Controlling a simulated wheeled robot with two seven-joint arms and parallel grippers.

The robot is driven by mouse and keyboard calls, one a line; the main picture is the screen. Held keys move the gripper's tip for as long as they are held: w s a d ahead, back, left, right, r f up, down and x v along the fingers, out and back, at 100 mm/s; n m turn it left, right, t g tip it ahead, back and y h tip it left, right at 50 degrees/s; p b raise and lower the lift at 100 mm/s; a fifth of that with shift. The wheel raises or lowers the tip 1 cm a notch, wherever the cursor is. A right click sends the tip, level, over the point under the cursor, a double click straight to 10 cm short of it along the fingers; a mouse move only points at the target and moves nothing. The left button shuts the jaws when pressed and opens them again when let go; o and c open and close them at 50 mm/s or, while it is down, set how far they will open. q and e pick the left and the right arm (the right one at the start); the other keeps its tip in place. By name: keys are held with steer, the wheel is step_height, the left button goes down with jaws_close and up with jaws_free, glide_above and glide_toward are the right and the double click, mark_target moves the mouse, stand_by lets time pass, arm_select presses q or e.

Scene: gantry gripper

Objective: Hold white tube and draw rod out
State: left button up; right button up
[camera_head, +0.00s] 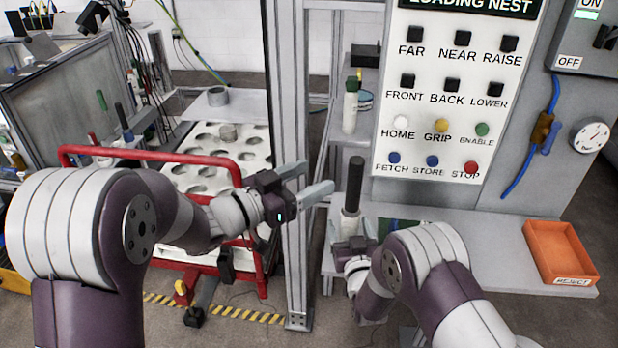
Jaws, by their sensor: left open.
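A white tube (350,225) stands upright on the grey bench, with a dark rod (355,184) sticking straight up out of its top. My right gripper (353,237) is low at the white tube, with its fingers around the tube's lower part. I cannot tell whether they touch it. My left gripper (305,181) is open and empty, left of the dark rod at about its height. Its fingers point right toward the rod, apart from it in the picture. The tube's base is hidden behind my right gripper.
A metal post (292,90) stands behind my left gripper. A button panel (445,105) rises behind the bench, with an orange reject tray (560,252) at right. A red-railed cart (150,154) with a white holed tray (240,150) is at left. Another tube (350,110) stands on a shelf.

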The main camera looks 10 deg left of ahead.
steer(key=v, duration=1.2)
arm_select(q)
steer(key=s+a+f+n+g+y+p, duration=0.15)
steer(key=a+f+n+y+p, duration=0.25)
steer(key=a+f+n+y, duration=0.45)
arm_select(e)
steer(key=d+r+m+g+h, duration=0.2)
steer(key=d+r+g+h, duration=0.1)
steer(key=d+g, duration=0.45)
arm_select(q)
steer(key=s+f+g+y+p, duration=0.1)
steer(key=s+g+y, duration=0.1)
steer(key=s+g, duration=0.3)
steer(key=s+a+f+g+y+p, duration=0.1)
steer(key=s+g, duration=0.4)
steer(key=s, duration=0.8)
steer(key=shift+s+a+f+y, duration=0.15)
steer(key=shift+s+f+y, duration=0.05)
steer(key=shift+f+y, duration=0.55)
arm_select(e)
steer(key=s+d+r+g, duration=0.2)
steer(key=s+d+g, duration=0.2)
steer(key=s, duration=0.4)
steer(key=s+d+r+g+h, duration=0.1)
steer(key=s+d+r+g, duration=0.2)
steer(key=s, duration=0.6)
steer(key=shift+d+r+m+g+h, duration=0.3)
steer(key=shift+d+r+m+g, duration=0.1)
steer(key=shift+g, duration=0.35)
